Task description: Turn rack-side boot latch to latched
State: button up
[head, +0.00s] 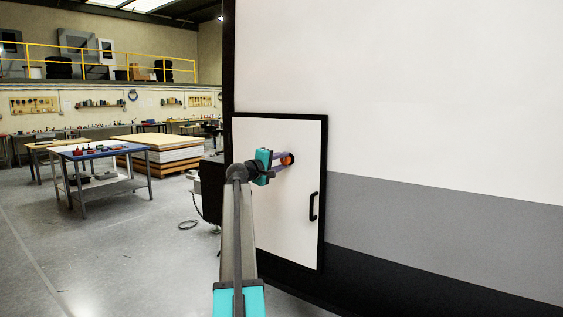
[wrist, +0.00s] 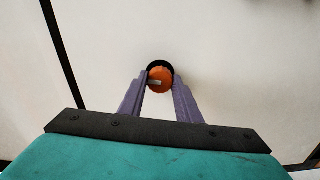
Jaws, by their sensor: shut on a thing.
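The boot latch is a round orange knob on a black base, set on the white boot door (head: 290,215). In the head view the latch (head: 287,159) sits in the upper part of the door. In the wrist view the latch (wrist: 161,78) is straight ahead, with a pale mark across its lower left face. My gripper (head: 283,160) has its purple fingers on either side of the knob and is shut on it. My gripper also shows in the wrist view (wrist: 160,92). The fingertips hide part of the knob's sides.
A black handle (head: 313,206) stands out from the door's right side. The white and grey caravan wall (head: 430,110) extends to the right. A blue-topped workbench (head: 103,151) and a stack of boards (head: 160,150) stand at left. Open floor lies at lower left.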

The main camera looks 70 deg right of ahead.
jog(key=shift+w+r+n, duration=0.1)
jog(key=shift+n, duration=1.1)
jog(key=shift+p, duration=0.3)
jog(key=o, duration=1.1)
jog(key=shift+c, duration=0.2)
jog(key=b+v, duration=0.3)
jog(key=v, duration=1)
jog(key=shift+a, duration=0.4)
jog(key=shift+w, duration=0.1)
